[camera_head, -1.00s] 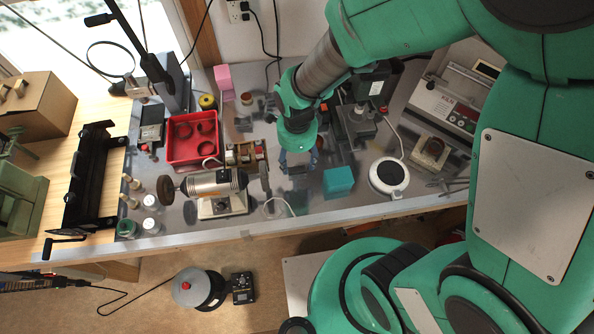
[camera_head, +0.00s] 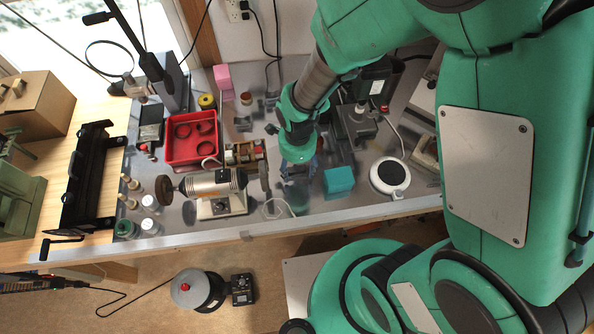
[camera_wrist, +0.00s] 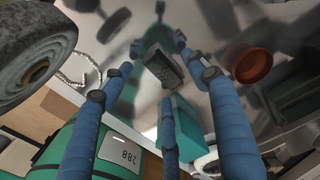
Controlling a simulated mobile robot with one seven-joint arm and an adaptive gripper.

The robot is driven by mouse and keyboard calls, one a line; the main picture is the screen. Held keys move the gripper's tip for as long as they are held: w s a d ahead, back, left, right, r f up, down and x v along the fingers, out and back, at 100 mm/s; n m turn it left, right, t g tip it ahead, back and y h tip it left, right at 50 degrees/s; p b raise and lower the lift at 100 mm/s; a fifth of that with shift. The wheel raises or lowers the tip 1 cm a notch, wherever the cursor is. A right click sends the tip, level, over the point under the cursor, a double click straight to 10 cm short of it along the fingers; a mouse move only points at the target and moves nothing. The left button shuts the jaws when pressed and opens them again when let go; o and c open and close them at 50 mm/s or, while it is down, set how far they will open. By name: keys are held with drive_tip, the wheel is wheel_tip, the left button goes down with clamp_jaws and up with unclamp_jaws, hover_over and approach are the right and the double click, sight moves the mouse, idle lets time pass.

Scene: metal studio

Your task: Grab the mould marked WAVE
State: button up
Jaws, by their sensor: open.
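My gripper (camera_head: 299,168) hangs over the metal bench (camera_head: 265,222), left of a teal block (camera_head: 339,181). In the wrist view, its blue fingers (camera_wrist: 160,76) are spread, with nothing held between them. A small dark grey block (camera_wrist: 164,69) lies on the bench between and beyond the fingertips. It may be a mould, but I cannot read WAVE or any other mark on it. In the head view, my gripper hides that spot. The teal block also shows in the wrist view (camera_wrist: 187,125), partly behind the fingers.
A polishing motor (camera_head: 215,185) stands to the left, with a wheel (camera_wrist: 35,55) near my fingers in the wrist view. A reddish-brown round thing (camera_wrist: 252,64) is on the right. A red tray (camera_head: 190,155) and a white round device (camera_head: 390,177) stand farther off.

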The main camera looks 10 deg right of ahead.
drive_tip(key=shift+f, duration=0.75)
drive_tip(key=shift+c, duration=0.6)
clamp_jaws()
drive_tip(key=shift+r, duration=0.2)
drive_tip(key=shift+r, duration=0.55)
wheel_tip(320, 180, up, 2)
drive_tip(key=shift+w+r+p, duration=0.1)
drive_tip(key=shift+r+p, duration=0.05)
drive_tip(key=shift+p, duration=0.2)
drive_tip(key=s+d, duration=0.1)
drive_tip(key=s, duration=0.4)
drive_tip(key=s+d+r, duration=0.1)
drive_tip(key=s+d, duration=0.1)
drive_tip(key=s, duration=0.3)
drive_tip(key=s+d+p, duration=0.1)
drive_tip(key=s, duration=0.4)
drive_tip(key=shift+s+d+r, duration=0.15)
drive_tip(key=shift+s+d, duration=0.05)
drive_tip(key=shift+d, duration=0.2)
